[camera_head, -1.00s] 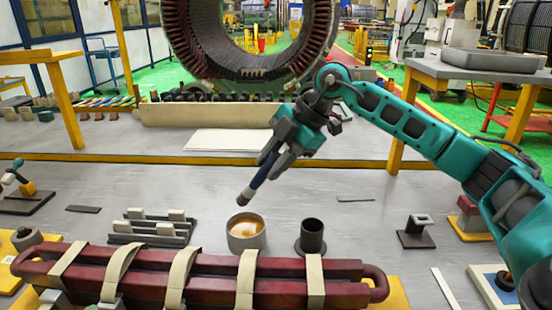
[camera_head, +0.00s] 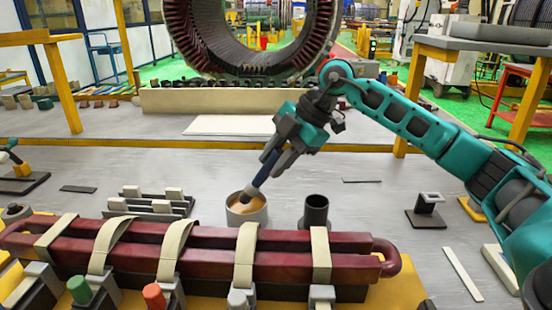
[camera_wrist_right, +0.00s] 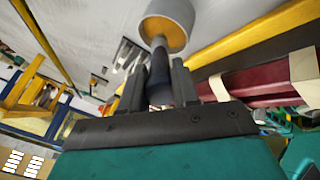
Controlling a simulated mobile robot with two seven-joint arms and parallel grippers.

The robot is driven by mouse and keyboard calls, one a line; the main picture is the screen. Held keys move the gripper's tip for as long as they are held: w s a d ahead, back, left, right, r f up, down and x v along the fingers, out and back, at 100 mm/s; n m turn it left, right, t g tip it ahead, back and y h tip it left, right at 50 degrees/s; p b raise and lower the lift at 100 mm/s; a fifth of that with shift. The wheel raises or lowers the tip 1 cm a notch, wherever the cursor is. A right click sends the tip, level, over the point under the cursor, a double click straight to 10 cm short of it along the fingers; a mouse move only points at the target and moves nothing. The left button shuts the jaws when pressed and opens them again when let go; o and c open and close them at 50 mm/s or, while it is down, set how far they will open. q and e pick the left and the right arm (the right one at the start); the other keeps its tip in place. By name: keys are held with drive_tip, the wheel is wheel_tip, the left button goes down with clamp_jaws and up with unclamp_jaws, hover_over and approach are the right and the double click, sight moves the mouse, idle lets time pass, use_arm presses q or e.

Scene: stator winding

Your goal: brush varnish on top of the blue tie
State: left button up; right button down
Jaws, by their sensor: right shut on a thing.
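My right gripper (camera_head: 276,152) is shut on a brush (camera_head: 265,170) with a dark blue handle, tilted downward. The right wrist view also shows the brush (camera_wrist_right: 160,75) between the fingers and the pot (camera_wrist_right: 168,28) beyond. A dark red coil (camera_head: 205,255) lies in front, wrapped by several cream ties, one of them beside the pot (camera_head: 246,255). No tie looks blue; the visible pegs in front are green (camera_head: 79,290), orange (camera_head: 154,296) and grey.
A dark open cylinder (camera_head: 315,213) stands right of the pot. A slotted rack (camera_head: 150,205) with pale blocks is to its left. A dark stand (camera_head: 428,213) is farther right. The grey table behind the pot is mostly clear. A large stator ring (camera_head: 180,35) stands behind.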

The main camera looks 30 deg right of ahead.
use_arm(q)
drive_tip(key=shift+s+f, duration=0.2)
drive_tip(key=shift+f, duration=0.05)
idle(0.3)
drive_tip(key=shift+a+f+b, duration=0.1)
drive_tip(key=shift+f+b, duration=0.2)
drive_tip(key=shift+f, duration=0.05)
use_arm(e)
drive_tip(key=shift+f, duration=0.6)
idle(0.8)
